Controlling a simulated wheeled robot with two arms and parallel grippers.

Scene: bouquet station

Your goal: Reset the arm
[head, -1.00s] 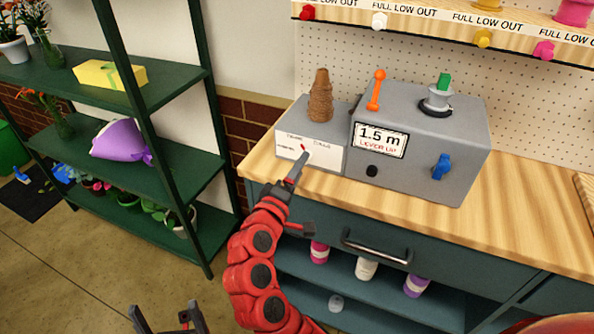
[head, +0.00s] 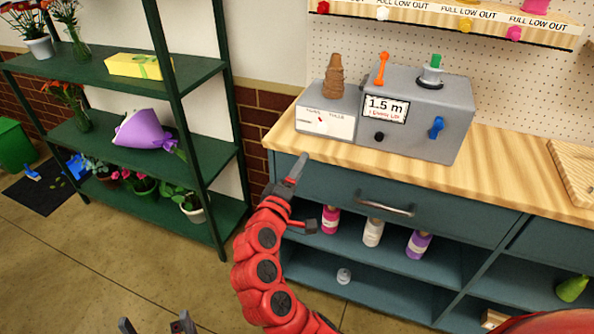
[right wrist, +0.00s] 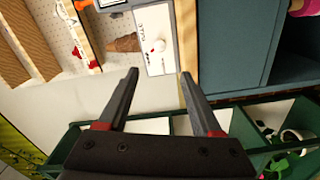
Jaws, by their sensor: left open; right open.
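My right gripper (head: 305,192) is open and empty, in front of the cabinet's drawer and just below the counter edge in the head view. In the right wrist view its two fingers (right wrist: 158,82) are spread apart with nothing between them. My left gripper (head: 155,325) is open at the bottom edge of the head view, mostly cut off. The grey machine (head: 458,105) stands on the counter, with a display reading 1.5 m. Its white dial panel (head: 325,121) has a red mark and also shows in the right wrist view (right wrist: 155,38). The right gripper is apart from the panel.
The wooden counter (head: 505,165) tops a teal cabinet with a drawer handle (head: 385,203) and three bottles on a shelf below. A green shelf rack (head: 215,155) with plants and a purple bouquet (head: 145,130) stands at left. Floor between them is clear.

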